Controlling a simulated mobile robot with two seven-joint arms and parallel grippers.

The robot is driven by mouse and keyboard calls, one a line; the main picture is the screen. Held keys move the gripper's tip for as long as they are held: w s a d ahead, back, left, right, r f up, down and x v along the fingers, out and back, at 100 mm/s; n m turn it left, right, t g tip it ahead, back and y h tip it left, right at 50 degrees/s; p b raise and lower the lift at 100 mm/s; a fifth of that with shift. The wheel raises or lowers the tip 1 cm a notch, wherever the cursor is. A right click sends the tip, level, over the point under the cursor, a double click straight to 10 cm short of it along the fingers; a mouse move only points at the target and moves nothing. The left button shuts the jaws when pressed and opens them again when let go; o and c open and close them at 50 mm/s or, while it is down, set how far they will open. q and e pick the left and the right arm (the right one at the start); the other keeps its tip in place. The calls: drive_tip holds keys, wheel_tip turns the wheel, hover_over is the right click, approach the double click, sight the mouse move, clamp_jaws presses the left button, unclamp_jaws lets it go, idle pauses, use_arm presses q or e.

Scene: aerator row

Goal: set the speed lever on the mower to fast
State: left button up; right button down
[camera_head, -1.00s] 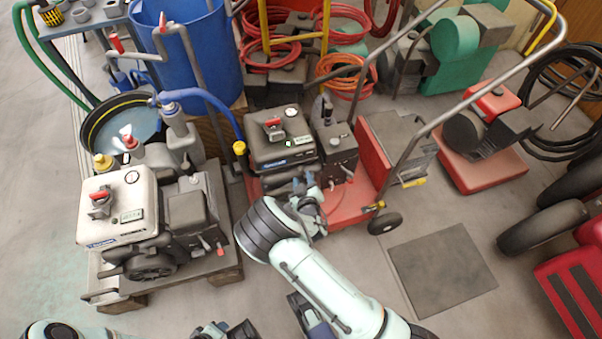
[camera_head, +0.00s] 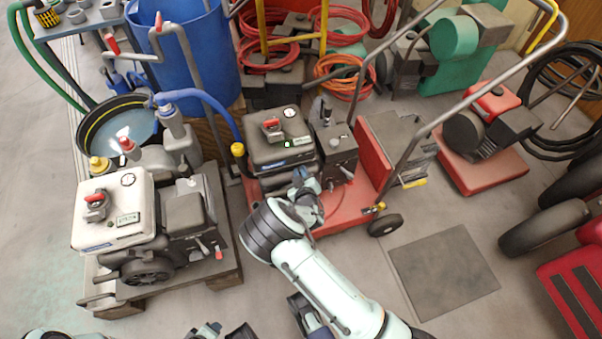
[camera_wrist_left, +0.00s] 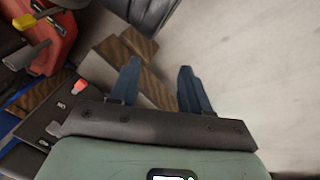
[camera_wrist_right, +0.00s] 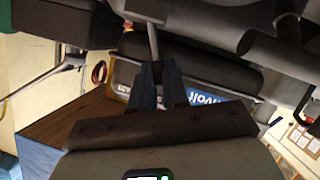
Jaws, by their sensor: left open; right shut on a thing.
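The mower is the red wheeled machine (camera_head: 338,205) with a tall grey handle and a black engine (camera_head: 278,140) in the middle of the head view. My right gripper (camera_head: 302,183) is low at the engine's front side, its fingertips mostly hidden by the wrist. In the right wrist view its fingers (camera_wrist_right: 160,80) are shut around the end of a thin grey rod (camera_wrist_right: 153,40), apparently the lever. Speed markings cannot be read. My left gripper (camera_wrist_left: 157,80) is open and empty, with wooden slats and floor beyond its fingers.
A white engine (camera_head: 115,208) sits on a wooden pallet (camera_head: 225,277) to the left. A blue barrel (camera_head: 195,60) stands behind. A red machine (camera_head: 485,160) is to the right. The floor around the dark mat (camera_head: 443,272) is clear.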

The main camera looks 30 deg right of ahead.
use_arm(q)
drive_tip(key=shift+s+r, duration=0.1)
drive_tip(key=shift+s, duration=0.05)
use_arm(e)
drive_tip(key=shift+d, duration=0.15)
drive_tip(key=shift+s+d+r+m+y+p, duration=0.1)
drive_tip(key=shift+d+r+m+y+p, duration=0.15)
drive_tip(key=shift+d+m+p, duration=0.15)
drive_tip(key=shift+s+d+r+m+y+p, duration=0.15)
drive_tip(key=shift+d+m+y+p, duration=0.15)
drive_tip(key=shift+m, duration=0.2)
drive_tip(key=shift+d+m+y, duration=0.35)
drive_tip(key=shift+d+m, duration=0.15)
drive_tip(key=shift+d, duration=0.05)
drive_tip(key=shift+s+d+m+y, duration=0.15)
drive_tip(key=shift+d+m+y, duration=0.15)
drive_tip(key=shift+s+d+f+m+t+y, duration=0.1)
drive_tip(key=shift+d+m+t+y, duration=0.2)
drive_tip(key=shift+d+m, duration=0.25)
drive_tip(key=shift+s+d+f+m+t+y+b, duration=0.1)
drive_tip(key=shift+d+f+m+t+y+b, duration=0.05)
drive_tip(key=shift+d+m+y+b, duration=0.3)
drive_tip(key=shift+s+d+f+m+t+y+b, duration=0.1)
drive_tip(key=shift+d+m+t+y+b, duration=0.1)
drive_tip(key=shift+m+y+b, duration=0.3)
use_arm(q)
drive_tip(key=shift+w+a+f, duration=0.15)
drive_tip(key=shift+w+f, duration=0.05)
drive_tip(key=shift+f, duration=0.15)
